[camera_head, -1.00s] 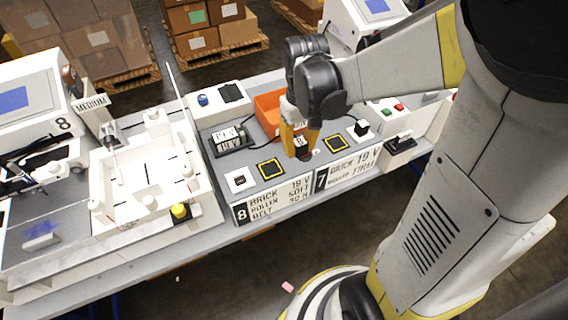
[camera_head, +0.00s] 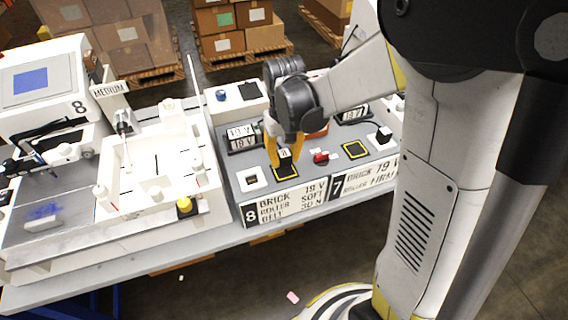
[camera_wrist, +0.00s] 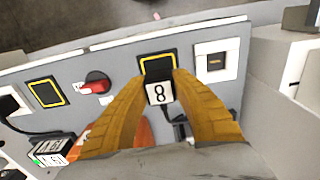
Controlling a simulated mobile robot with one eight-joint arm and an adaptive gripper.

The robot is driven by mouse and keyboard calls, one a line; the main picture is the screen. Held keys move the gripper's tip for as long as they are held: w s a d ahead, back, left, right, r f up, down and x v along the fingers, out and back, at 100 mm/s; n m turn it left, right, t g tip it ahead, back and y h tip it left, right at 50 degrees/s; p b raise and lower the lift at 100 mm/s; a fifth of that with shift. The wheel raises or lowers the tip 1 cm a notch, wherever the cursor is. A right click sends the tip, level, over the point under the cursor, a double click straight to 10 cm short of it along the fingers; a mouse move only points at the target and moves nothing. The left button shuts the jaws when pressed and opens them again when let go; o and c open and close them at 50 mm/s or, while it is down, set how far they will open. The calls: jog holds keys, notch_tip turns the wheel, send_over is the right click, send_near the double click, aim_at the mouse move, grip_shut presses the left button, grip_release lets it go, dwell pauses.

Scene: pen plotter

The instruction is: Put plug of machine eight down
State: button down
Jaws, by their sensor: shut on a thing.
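My gripper (camera_head: 284,152) has yellow fingers and is shut on a black plug with a white label marked 8, the plug of machine eight (camera_wrist: 160,92). In the wrist view the plug is between the fingertips, directly at the yellow-bordered black pad (camera_wrist: 157,63). In the head view this pad (camera_head: 286,171) lies under the fingertips, behind the machine eight label. I cannot tell whether the plug touches the pad. A dark cable runs from the plug toward the power bricks. The white socket (camera_head: 251,179) of machine eight is left of the pad and looks empty.
A red switch (camera_head: 321,157) stands just right of the gripper. Further right are another yellow-bordered pad (camera_head: 355,149) and a plug in a white socket (camera_head: 383,136). Power bricks marked 19 V (camera_head: 241,137) stand behind. Machine eight's white frame (camera_head: 150,170) is to the left.

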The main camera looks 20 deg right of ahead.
jog(key=shift+f, duration=1.15)
jog(key=shift+b, duration=0.35)
jog(key=shift+f, duration=0.25)
jog(key=c, duration=1.2)
grip_release()
jog(key=shift+o, duration=0.2)
jog(key=shift+r, duration=0.2)
